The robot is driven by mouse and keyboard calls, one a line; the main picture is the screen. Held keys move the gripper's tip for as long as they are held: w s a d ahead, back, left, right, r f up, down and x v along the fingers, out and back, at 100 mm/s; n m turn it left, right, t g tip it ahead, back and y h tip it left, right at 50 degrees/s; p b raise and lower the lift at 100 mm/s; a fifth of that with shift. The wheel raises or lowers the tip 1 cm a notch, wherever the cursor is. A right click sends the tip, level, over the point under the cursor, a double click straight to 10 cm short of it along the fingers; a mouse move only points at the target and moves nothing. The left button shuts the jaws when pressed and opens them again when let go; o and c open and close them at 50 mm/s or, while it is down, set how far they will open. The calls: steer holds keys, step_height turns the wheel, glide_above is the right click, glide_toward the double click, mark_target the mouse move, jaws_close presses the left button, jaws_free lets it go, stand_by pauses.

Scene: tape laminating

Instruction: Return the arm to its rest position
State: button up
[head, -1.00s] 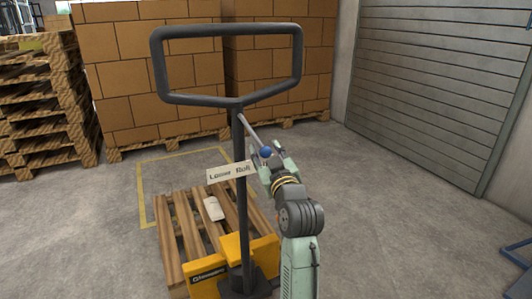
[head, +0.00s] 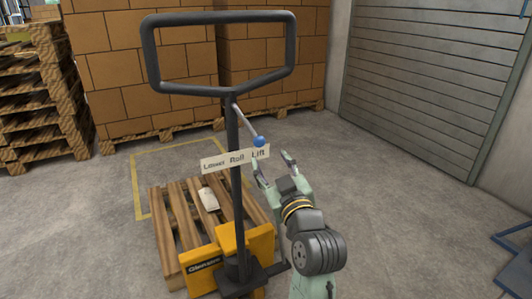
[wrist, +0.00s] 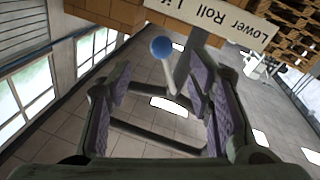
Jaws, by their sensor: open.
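My gripper (head: 273,169) is open and empty in the head view, just below and right of the lever's blue ball knob (head: 259,141). The lever (head: 245,122) slopes down to the right from the black post of the pallet jack (head: 233,185). In the wrist view my gripper (wrist: 160,105) has its two padded fingers spread apart, and the blue knob (wrist: 161,47) shows beyond the tips, not held. A sign (head: 235,158) on the post reads "Lower Roll Lift".
A wooden pallet (head: 172,222) with a small white item (head: 208,199) on it sits over the yellow forks' base (head: 205,268). Boxes (head: 140,75) and stacked pallets (head: 38,105) stand behind. The floor to the right (head: 410,215) is clear up to the shutter (head: 430,75).

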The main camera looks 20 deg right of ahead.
steer(key=shift+s+a, duration=0.15)
steer(key=shift+s, duration=0.7)
